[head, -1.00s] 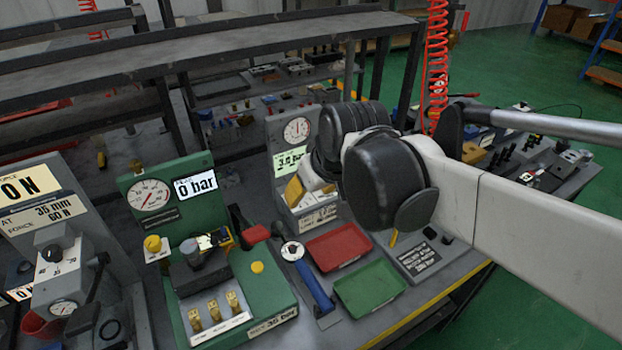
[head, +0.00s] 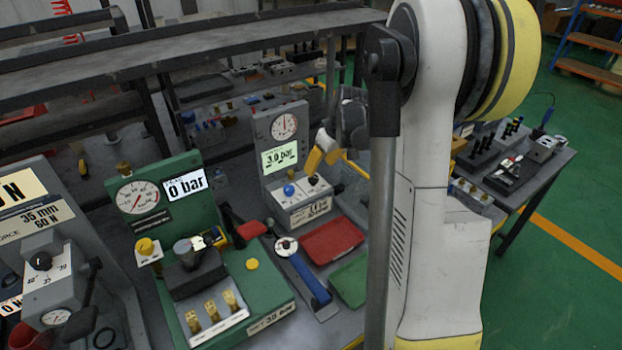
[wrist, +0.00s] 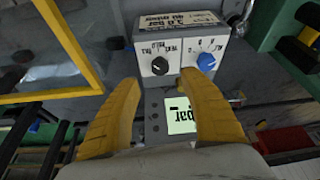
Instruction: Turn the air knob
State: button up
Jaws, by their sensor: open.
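The grey valve block (head: 304,207) stands at the middle of the bench, with a dial gauge (head: 284,126) and a green display (head: 279,157) reading 3.0 bar. On its front part are a blue knob (head: 289,190) and a black knob (head: 313,180). In the wrist view the block is upside down, with the blue knob (wrist: 206,62) right of the black knob (wrist: 160,66). The small print does not clearly show which is the air knob. My gripper (wrist: 160,85) is open and empty, its yellow fingers apart from both knobs. In the head view my gripper (head: 324,153) is right of the display.
Red (head: 332,240) and green (head: 350,282) trays and a blue-handled tool (head: 309,275) lie in front of the block. A green station (head: 235,305) reading 0 bar stands to the left. A dark shelf (head: 200,60) runs behind. My arm hides the bench's right part.

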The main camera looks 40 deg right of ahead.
aim_at(314, 177)
jog(key=b+x, duration=0.2)
jog(key=x, duration=0.5)
jog(key=shift+c, duration=0.6)
grip_shut()
